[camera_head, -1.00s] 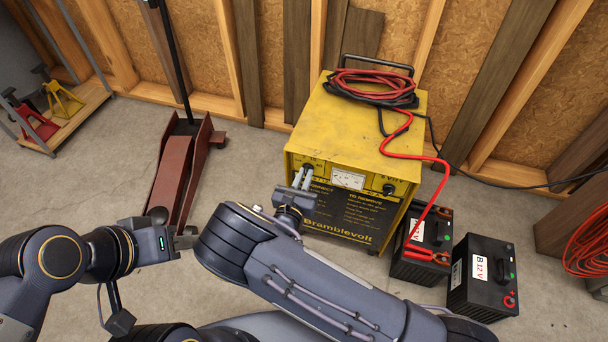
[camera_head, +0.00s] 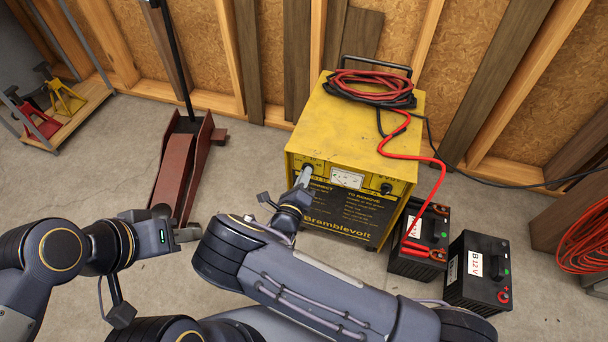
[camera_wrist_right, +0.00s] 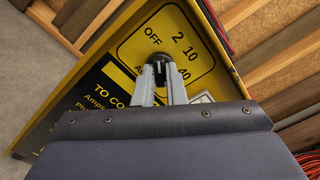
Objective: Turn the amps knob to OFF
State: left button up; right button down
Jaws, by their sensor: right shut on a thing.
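The yellow battery charger (camera_head: 375,120) stands on the floor, with a meter (camera_head: 347,178) and two knob positions on its front panel. The amps knob (camera_wrist_right: 158,68) is black and sits under the OFF, 2, 10 and 40 markings in the right wrist view. My right gripper (camera_wrist_right: 159,78) is shut on this knob, one finger on each side. In the head view my right gripper (camera_head: 304,178) covers the knob at the panel's left. The knob's pointer direction cannot be made out. My left gripper (camera_head: 188,234) is off to the left, away from the charger; its finger gap is unclear.
Red and black cables (camera_head: 370,88) lie coiled on top. A red floor jack (camera_head: 178,165) stands to the left. The other panel knob (camera_head: 386,188) is right of the meter.

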jog(key=shift+n, duration=1.2)
jog(key=c, duration=1.5)
grip_release()
jog(key=p+v, duration=0.1)
jog(key=v, duration=0.6)
jog(key=shift+s+a+p, duration=0.1)
jog(key=shift+s+p, duration=0.2)
jog(key=shift+s, duration=0.05)
